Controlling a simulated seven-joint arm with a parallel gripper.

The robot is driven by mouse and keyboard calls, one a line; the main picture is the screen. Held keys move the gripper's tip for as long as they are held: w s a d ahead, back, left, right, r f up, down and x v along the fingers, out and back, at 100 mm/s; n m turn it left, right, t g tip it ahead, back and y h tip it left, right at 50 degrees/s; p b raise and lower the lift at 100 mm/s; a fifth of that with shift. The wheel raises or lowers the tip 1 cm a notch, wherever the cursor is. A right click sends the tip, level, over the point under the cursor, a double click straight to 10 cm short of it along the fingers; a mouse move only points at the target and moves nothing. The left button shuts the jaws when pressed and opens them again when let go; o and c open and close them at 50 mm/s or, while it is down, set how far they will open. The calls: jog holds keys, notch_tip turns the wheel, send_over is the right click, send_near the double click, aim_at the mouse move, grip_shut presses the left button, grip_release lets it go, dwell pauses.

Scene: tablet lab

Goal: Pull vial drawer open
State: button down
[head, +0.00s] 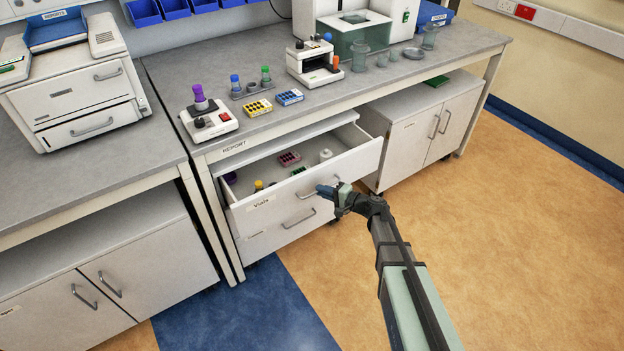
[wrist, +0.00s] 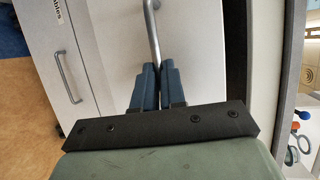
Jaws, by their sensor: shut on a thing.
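The vial drawer (head: 310,180), white with a "Vials" label, stands pulled out from the cabinet under the middle bench in the head view. Its inside shows a pink rack (head: 289,158), a white round item and several small coloured caps. My gripper (head: 322,190) is at the drawer's front and shut on its metal bar handle (wrist: 152,28). In the wrist view the two blue fingers (wrist: 158,75) close around one end of the handle. The part of the handle between the fingers is hidden.
A closed lower drawer with its own handle (head: 299,219) sits below. A cabinet (head: 420,130) with closed doors stands to the right. The benchtop (head: 285,125) above holds several instruments and racks. The orange floor (head: 520,220) is clear in front.

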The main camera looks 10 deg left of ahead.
jog(key=s+d, duration=0.7)
jog(key=shift+s+d, duration=0.25)
jog(key=shift+d, duration=0.05)
jog(key=c, duration=1.2)
grip_release()
jog(key=shift+d, duration=0.1)
jog(key=v, duration=1.3)
jog(key=shift+s+d, duration=0.15)
jog(key=shift+d, duration=0.15)
jog(key=shift+m, duration=0.3)
